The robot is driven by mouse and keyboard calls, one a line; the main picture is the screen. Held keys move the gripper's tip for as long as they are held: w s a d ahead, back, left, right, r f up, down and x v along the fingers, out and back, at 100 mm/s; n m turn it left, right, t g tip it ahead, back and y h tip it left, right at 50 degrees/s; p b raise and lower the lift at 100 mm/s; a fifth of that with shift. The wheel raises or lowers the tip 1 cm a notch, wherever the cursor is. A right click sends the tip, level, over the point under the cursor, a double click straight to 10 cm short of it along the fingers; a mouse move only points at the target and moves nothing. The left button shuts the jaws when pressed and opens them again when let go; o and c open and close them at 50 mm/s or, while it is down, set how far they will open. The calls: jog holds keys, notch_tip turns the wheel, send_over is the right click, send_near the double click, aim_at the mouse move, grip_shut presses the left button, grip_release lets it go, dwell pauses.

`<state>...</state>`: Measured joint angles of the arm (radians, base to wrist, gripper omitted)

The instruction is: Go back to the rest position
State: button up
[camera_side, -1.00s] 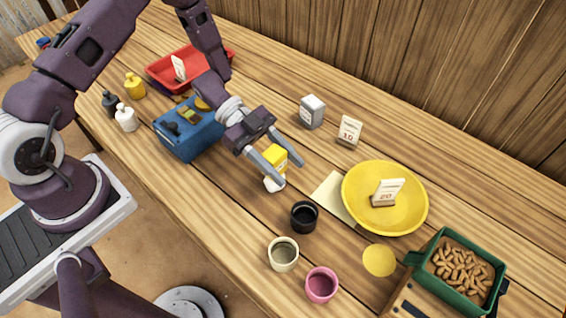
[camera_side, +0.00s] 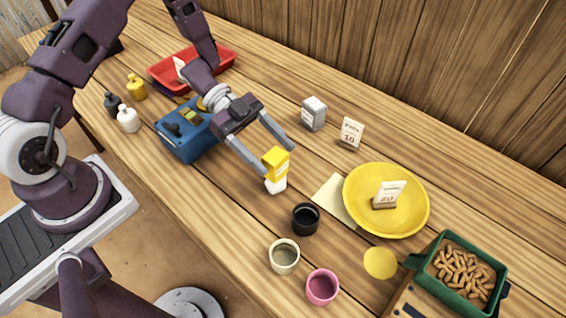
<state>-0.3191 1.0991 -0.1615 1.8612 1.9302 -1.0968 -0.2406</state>
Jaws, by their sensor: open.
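My gripper (camera_side: 279,160) is open, with its two grey fingers spread above the table. My gripper appears empty.
A blue box (camera_side: 187,143) stands behind my gripper. A black cup (camera_side: 305,219), a cream cup (camera_side: 284,257) and a pink cup (camera_side: 321,287) stand in front. A yellow plate (camera_side: 412,220), a green crate (camera_side: 440,281), a grey box (camera_side: 313,114) and a red tray (camera_side: 222,64) are around.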

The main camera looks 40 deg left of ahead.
jog(key=shift+v, duration=1.55)
jog(key=shift+d, duration=0.1)
